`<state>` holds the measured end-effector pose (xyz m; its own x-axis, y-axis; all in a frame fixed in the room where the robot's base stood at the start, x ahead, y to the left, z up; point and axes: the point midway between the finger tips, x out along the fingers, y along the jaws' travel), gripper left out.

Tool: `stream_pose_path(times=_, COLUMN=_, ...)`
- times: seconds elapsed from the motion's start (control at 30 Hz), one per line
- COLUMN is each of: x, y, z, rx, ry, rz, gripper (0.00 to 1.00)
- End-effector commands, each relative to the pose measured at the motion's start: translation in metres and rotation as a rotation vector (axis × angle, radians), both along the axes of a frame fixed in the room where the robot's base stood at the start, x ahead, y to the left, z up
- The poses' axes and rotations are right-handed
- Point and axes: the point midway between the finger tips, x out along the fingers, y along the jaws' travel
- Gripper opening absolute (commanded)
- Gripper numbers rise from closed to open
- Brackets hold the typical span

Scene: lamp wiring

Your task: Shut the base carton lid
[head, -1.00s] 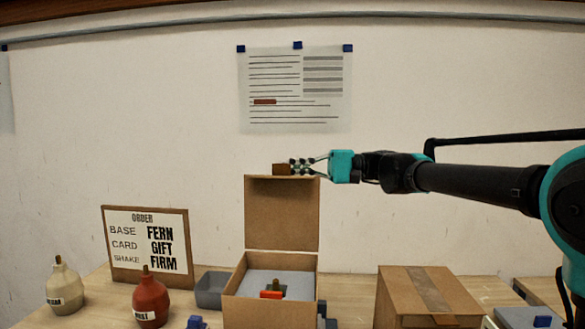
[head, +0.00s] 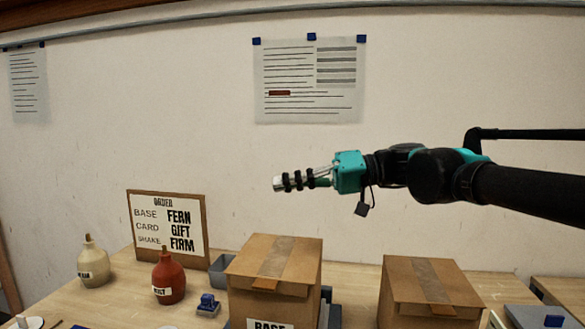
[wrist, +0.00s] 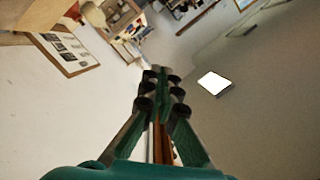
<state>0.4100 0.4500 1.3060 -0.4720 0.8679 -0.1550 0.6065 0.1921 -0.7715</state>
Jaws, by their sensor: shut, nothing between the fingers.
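The base carton (head: 275,275) is a brown box with a label reading BASE on its front, partly cut off by the bottom edge of the head view. Its lid (head: 262,256) lies down over the top, with a tape strip along it. My gripper (head: 282,183) is above the carton, apart from it, pointing left with its fingers together and empty. The wrist view shows the closed fingers (wrist: 160,85) with nothing between them.
A second closed carton (head: 400,285) stands to the right. A red bottle (head: 170,280), a cream bottle (head: 92,265), a blue stamp (head: 208,302) and a grey bin (head: 222,272) are left. An order board (head: 170,225) stands behind them. The air around my gripper is clear.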

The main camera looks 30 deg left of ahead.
Motion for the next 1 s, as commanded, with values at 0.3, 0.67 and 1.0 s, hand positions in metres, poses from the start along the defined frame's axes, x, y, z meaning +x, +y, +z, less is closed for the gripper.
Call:
stream_pose_path(times=0.3, x=-0.046, y=-0.015, z=-0.042, rx=0.091, ry=-0.285, rz=0.002, gripper=0.00)
stream_pose_path(times=0.67, x=-0.078, y=-0.025, z=-0.100, rx=0.190, ry=-0.595, rz=0.001, gripper=0.00)
stream_pose_path(times=1.0, x=-0.088, y=-0.028, z=-0.141, rx=0.253, ry=-0.793, rz=0.001, gripper=0.00)
